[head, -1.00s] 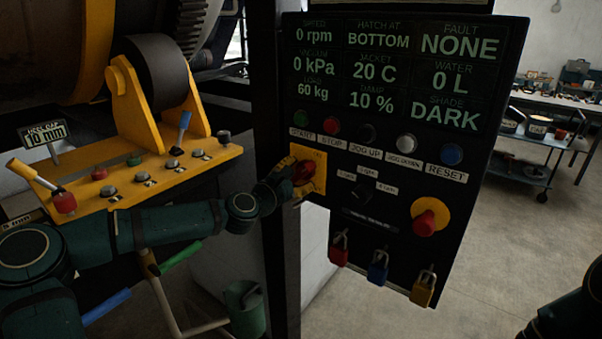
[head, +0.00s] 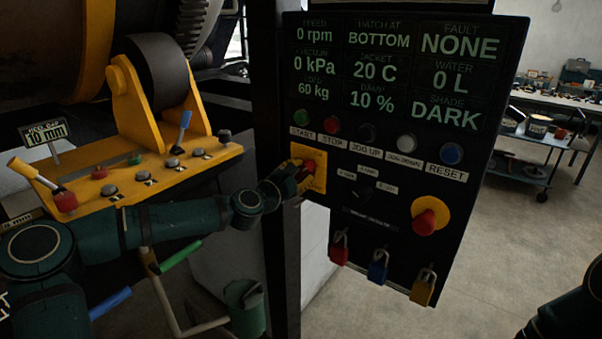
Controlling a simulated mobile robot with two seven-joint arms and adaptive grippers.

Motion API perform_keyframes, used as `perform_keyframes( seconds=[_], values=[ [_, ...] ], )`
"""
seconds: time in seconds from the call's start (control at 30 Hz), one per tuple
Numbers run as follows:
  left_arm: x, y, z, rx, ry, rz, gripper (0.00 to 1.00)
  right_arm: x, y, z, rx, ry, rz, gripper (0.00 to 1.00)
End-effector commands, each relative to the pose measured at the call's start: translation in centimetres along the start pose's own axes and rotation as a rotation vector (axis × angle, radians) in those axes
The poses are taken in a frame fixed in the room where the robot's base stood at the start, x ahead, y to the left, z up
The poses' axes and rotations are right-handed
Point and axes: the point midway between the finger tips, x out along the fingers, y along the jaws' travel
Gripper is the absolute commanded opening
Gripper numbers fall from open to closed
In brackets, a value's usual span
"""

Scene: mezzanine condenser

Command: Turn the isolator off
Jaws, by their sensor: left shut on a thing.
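The isolator is a red rotary handle (head: 307,168) on a yellow square plate (head: 319,180) at the left edge of the black control panel (head: 345,225). My left gripper (head: 298,172) reaches in from the left and is shut on the red handle, covering part of it and of the plate. The handle's exact angle is hard to read behind the fingers. My right arm shows only as a dark piece at the lower right corner; its gripper is out of view.
The panel has several buttons, a small selector (head: 362,193), a red emergency knob (head: 427,222) on yellow, and red, blue and yellow padlocks (head: 378,272) below. A yellow lever console (head: 150,180) stands left, above my left arm. A dark post (head: 277,90) stands beside the panel.

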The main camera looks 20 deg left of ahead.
Motion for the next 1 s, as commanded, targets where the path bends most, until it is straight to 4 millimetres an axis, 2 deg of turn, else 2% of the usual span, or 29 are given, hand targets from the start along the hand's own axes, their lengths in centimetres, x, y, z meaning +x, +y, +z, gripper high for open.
perform_keyframes(
  seconds=[0.37,1.0],
  values=[
    [0.1,0.0,0.0,0.135,-0.002,0.004,0.00,1.8,0.6,0.2,0.000,0.000,0.003,0.47],
    [0.0,0.0,0.0,0.722,-0.001,0.006,0.00,7.5,2.8,3.0,-0.017,-0.054,-0.002,0.47]
  ],
)
